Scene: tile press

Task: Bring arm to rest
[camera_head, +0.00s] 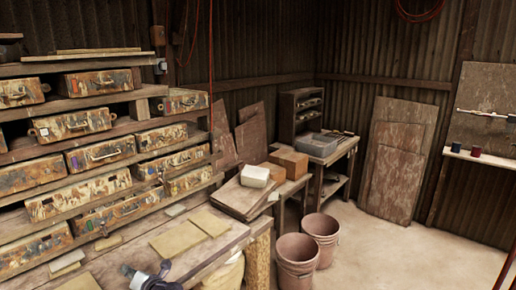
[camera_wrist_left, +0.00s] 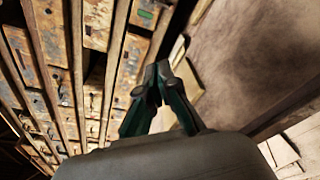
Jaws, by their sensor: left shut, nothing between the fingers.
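My left gripper (camera_head: 147,272) is at the bottom edge of the head view, over the front part of the wooden workbench (camera_head: 215,262). In the left wrist view the two dark green and black fingers of the left gripper (camera_wrist_left: 157,72) come together at their tips, with nothing between them. The rest of the left arm is mostly cut off by the frame in the head view. My right gripper does not show in either view.
A shelf rack of worn metal drawers (camera_head: 103,151) stands at the left, behind the workbench. Flat tan tiles (camera_head: 178,240) lie on the bench. Two brown buckets (camera_head: 297,262) stand on the floor beside it. Open floor (camera_head: 385,255) lies to the right.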

